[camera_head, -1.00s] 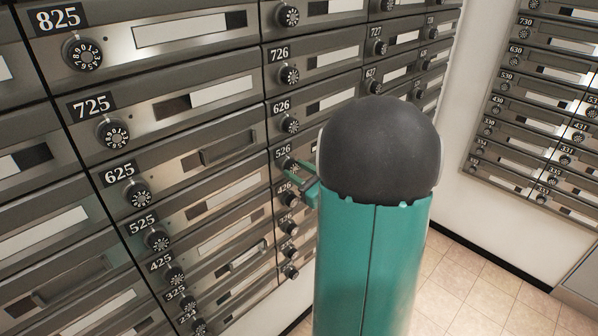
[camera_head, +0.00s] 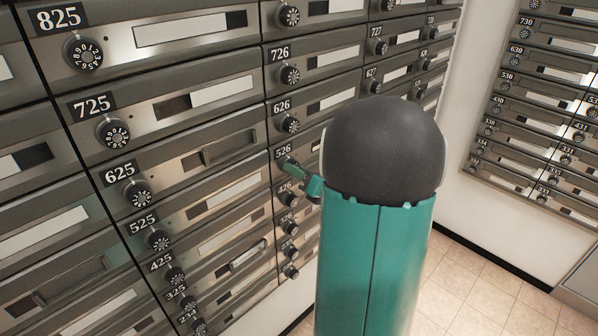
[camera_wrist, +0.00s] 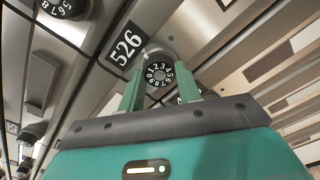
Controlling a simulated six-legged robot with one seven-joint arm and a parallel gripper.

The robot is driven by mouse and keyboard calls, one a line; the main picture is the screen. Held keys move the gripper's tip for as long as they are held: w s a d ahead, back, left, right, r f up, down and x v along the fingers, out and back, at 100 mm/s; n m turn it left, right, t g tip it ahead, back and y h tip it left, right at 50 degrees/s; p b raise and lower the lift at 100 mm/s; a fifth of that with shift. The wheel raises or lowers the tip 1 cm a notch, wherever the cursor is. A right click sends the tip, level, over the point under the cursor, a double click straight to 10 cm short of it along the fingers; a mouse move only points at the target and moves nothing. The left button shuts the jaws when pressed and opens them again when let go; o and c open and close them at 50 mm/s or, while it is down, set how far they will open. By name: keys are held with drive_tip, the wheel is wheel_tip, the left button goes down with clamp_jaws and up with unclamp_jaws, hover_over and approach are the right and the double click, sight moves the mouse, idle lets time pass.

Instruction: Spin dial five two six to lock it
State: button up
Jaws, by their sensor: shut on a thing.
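The 526 dial (camera_wrist: 158,73) is a black round knob with white numbers around its face. It sits right beside the black 526 label (camera_wrist: 126,45) on a grey metal box front. My gripper (camera_wrist: 160,78) has its two green fingers on either side of the dial, shut on it. In the head view, my gripper (camera_head: 291,170) reaches the wall just below the 526 label (camera_head: 283,152). There the fingers hide much of the dial (camera_head: 283,163), and my teal and black arm covers the box front to its right.
Rows of similar boxes with dials fill the wall. The 626 dial (camera_head: 290,124) is above and the 426 dial (camera_head: 291,199) is close below. Another bank of boxes (camera_head: 545,100) is on the right wall. Tiled floor (camera_head: 480,290) is open at lower right.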

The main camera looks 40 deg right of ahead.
drive_tip(key=shift+m, duration=0.4)
drive_tip(key=o, duration=1)
drive_tip(key=shift+s, duration=0.1)
drive_tip(key=s, duration=1.3)
drive_tip(key=shift+s+d, duration=0.15)
drive_tip(key=shift+s, duration=0.15)
